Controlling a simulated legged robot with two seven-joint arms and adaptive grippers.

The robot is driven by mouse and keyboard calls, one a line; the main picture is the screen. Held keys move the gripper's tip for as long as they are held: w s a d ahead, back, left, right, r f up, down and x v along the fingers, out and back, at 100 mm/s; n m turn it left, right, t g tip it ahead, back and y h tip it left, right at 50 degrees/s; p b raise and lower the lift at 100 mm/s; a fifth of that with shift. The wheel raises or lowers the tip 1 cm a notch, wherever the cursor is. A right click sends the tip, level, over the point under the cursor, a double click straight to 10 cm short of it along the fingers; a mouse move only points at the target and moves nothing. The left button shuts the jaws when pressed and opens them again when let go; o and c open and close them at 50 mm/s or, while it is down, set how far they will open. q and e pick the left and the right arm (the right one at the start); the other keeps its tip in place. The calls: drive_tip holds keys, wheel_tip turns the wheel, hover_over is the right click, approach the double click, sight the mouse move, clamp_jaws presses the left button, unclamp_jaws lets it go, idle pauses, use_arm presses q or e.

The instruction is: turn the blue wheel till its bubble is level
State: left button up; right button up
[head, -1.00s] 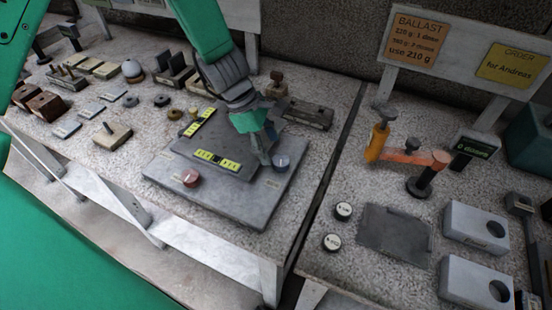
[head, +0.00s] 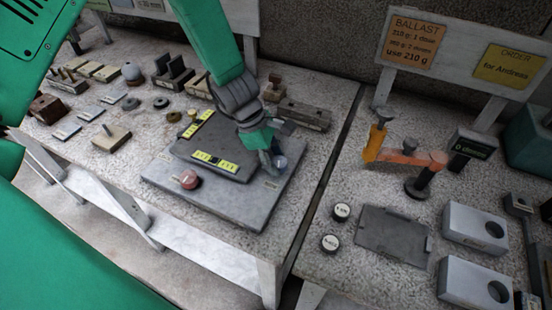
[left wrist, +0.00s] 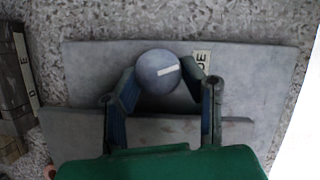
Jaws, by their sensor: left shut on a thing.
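The blue wheel (head: 281,163) sits near the right corner of a grey plate (head: 225,205) on the left table. My left gripper (head: 269,158) reaches down over it and partly hides it. In the left wrist view the wheel (left wrist: 158,72), a round blue-grey knob with a pale line on top, lies between the two fingertips, and the gripper is shut on it. A yellow vial (head: 215,162) lies along the front of the raised dark slab, and a second yellow vial (head: 197,124) lies along its left side. Their bubbles are too small to judge. My right gripper is out of view.
A red wheel (head: 189,179) stands at the plate's front left. Several small blocks and discs lie to the left, and a dark block (head: 303,114) lies behind. The right table, past a gap, holds an orange-armed device (head: 405,157) and grey boxes.

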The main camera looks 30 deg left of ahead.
use_arm(q)
drive_tip(key=shift+w+d+r+m+p, duration=0.15)
drive_tip(key=shift+d+r+m+p, duration=0.25)
drive_tip(key=shift+p, duration=0.55)
drive_tip(key=shift+a+f+m+g+p, duration=0.15)
drive_tip(key=shift+m+g+p, duration=0.15)
drive_tip(key=shift+m, duration=0.1)
drive_tip(key=shift+w+a+f, duration=0.1)
drive_tip(key=shift+f, duration=0.05)
drive_tip(key=o, duration=0.9)
drive_tip(key=shift+o, duration=1.2)
drive_tip(key=shift+d, duration=0.3)
